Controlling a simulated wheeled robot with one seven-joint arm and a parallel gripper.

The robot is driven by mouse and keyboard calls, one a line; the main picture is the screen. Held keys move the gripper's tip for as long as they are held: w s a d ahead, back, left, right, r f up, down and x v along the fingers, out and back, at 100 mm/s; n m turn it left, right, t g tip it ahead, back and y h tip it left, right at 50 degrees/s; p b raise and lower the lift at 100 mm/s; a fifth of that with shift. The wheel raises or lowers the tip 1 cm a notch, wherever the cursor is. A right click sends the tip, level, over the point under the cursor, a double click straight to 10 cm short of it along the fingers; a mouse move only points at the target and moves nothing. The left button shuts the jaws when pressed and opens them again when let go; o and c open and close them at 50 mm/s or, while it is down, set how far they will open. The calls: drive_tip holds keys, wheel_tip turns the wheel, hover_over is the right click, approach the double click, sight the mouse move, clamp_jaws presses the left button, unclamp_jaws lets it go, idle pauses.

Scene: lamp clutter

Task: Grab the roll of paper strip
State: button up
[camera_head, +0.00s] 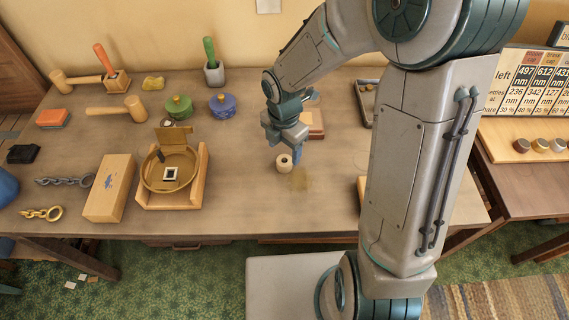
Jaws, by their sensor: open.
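The roll of paper strip (284,162) is a small pale cylinder with a dark hole in its top. It stands on the wooden table, right of the round brass case. My gripper (285,154) reaches down from above, with its fingers pointing at the table around or just behind the roll. One bluish finger shows just right of the roll; the other is hard to make out. The gripper is open. I cannot tell whether a finger touches the roll.
A brass case in a wooden stand (172,180) and a wooden block (109,188) stand to the left. Green (179,107) and blue (222,106) lidded pots are behind. A wooden box (312,123) is close behind the gripper. The table front is clear below the roll.

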sight(284, 160)
drive_tip(key=f+b, duration=0.1)
drive_tip(key=f, duration=0.4)
drive_tip(key=shift+s+f, duration=0.15)
drive_tip(key=shift+s, duration=0.05)
drive_tip(key=c, duration=1.1)
